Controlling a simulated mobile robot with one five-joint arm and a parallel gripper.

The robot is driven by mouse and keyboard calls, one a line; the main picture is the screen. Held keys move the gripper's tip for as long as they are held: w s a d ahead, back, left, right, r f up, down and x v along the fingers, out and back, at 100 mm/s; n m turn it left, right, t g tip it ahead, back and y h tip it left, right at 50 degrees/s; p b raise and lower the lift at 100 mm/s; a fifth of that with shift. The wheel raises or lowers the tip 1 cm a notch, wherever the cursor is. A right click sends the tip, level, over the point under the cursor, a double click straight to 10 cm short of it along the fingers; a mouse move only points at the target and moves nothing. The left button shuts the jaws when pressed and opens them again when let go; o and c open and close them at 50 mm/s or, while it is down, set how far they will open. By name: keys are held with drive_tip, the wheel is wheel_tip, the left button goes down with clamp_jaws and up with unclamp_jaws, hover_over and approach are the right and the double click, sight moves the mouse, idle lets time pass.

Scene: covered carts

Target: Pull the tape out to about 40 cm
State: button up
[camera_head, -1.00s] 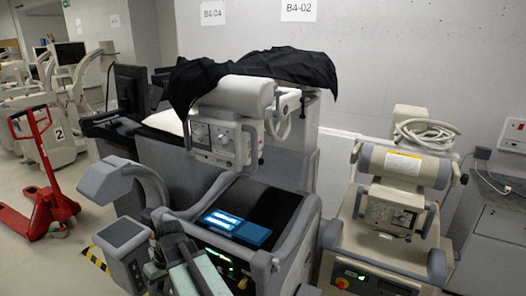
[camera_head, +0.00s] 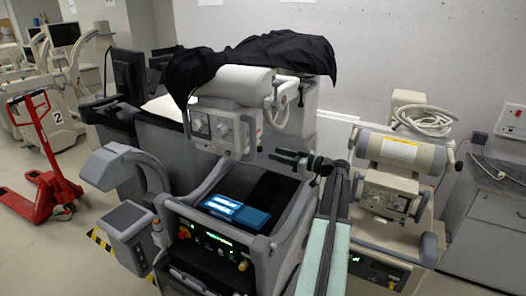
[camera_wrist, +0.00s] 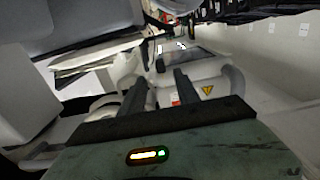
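I cannot make out a tape in either view. My gripper (camera_head: 284,157) is raised in front of the middle cart, its dark fingers pointing left above the right side of the cart's black top tray. In the wrist view my gripper (camera_wrist: 161,88) shows two dark fingers standing apart, with nothing seen between them. A blue box with a lit pale top (camera_head: 236,211) lies in the tray, below and left of my gripper, apart from it.
A black cloth (camera_head: 250,57) drapes the middle cart's upper part. A beige machine with a coiled hose (camera_head: 424,122) stands at right. A grey cabinet (camera_head: 490,235) is at far right. A red pallet truck (camera_head: 45,190) stands at left, with open floor around it.

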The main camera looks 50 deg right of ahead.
sight(262, 150)
drive_tip(key=x, duration=0.6)
drive_tip(key=shift+w, duration=0.3)
clamp_jaws()
drive_tip(key=shift+f, duration=0.1)
idle(0.9)
